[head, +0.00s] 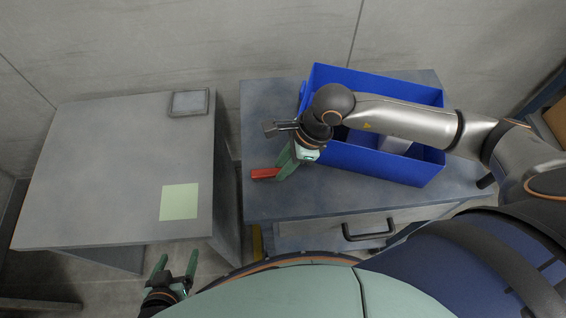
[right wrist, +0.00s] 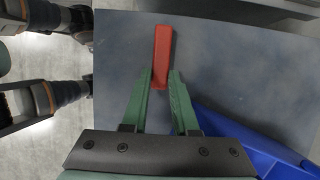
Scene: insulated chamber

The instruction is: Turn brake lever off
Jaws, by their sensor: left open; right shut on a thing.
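A red brake lever (head: 264,174) sits at the left edge of the right-hand grey table, and it also shows in the right wrist view (right wrist: 162,45). My right gripper (head: 281,171) comes down over the table and is shut on the near end of the lever. In the right wrist view, the green fingers of the right gripper (right wrist: 162,80) lie on either side of that end. My left gripper (head: 176,262) is open and empty, low in front of the left table. How the lever is mounted cannot be made out.
A blue bin (head: 385,165) stands on the right table (head: 268,110), close beside my right gripper. A drawer handle (head: 369,231) is on that table's front. The left table (head: 105,150) holds a pale green square (head: 179,202) and a grey framed plate (head: 188,102); its top is otherwise clear.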

